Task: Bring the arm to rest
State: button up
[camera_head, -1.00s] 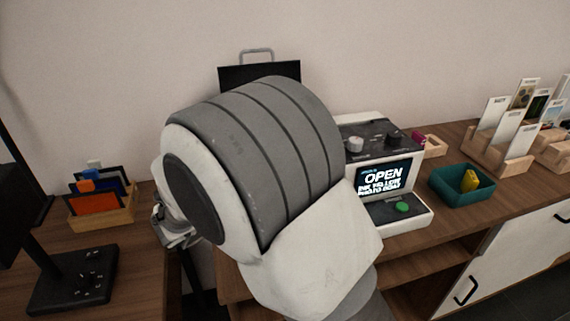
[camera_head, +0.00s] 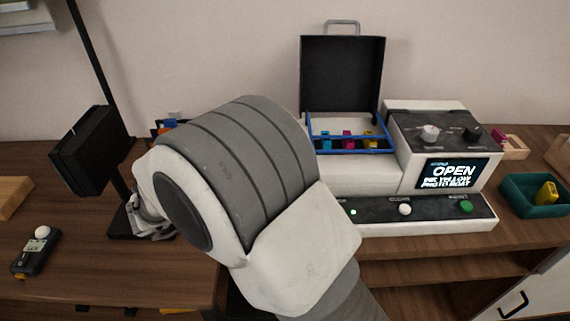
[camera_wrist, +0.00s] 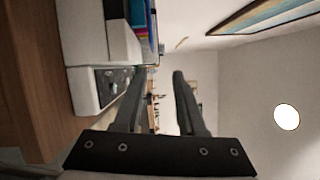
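My arm (camera_head: 240,170) fills the middle of the head view, bent, with its large grey-banded joint toward the camera. My gripper shows in the wrist view (camera_wrist: 158,72), its two dark fingers apart with nothing between them. In the head view, part of my wrist end shows left of the big joint, near the black stand, and the fingers cannot be made out there. Whether the arm touches anything is hidden.
A white printer (camera_head: 415,212) with its black lid (camera_head: 342,75) raised stands right of my arm on a wooden counter. A teal tray (camera_head: 517,196) is farther right. A black stand (camera_head: 88,150) and a handheld meter (camera_head: 36,252) are on the left table.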

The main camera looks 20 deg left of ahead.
dwell(0.4)
jog(key=w+d+r+n+t+y, duration=0.1)
jog(key=w+d+r+n+y, duration=0.3)
jog(key=w+r+n+y, duration=0.5)
jog(key=w+d+r+n+t+y, duration=0.1)
jog(key=w+d+r+n+y, duration=0.25)
jog(key=w+r+y, duration=0.5)
jog(key=s+d+f+n+g+h, duration=0.25)
jog(key=s+d+f+n, duration=0.2)
jog(key=s+d, duration=0.4)
jog(key=s+d+f+n+g+h, duration=0.1)
jog(key=s+d+f+n+g, duration=0.4)
jog(key=s+d, duration=0.4)
jog(key=s+d+f+n+g+h, duration=0.25)
jog(key=s+d+n, duration=0.35)
jog(key=s+d, duration=0.3)
notch_tip(320, 180, up, 18)
jog(key=w+y+p, duration=0.1)
jog(key=p, duration=1.8)
jog(key=shift+w+d+r, duration=0.15)
jog(key=shift+d+r, duration=0.05)
jog(key=shift+d, duration=0.2)
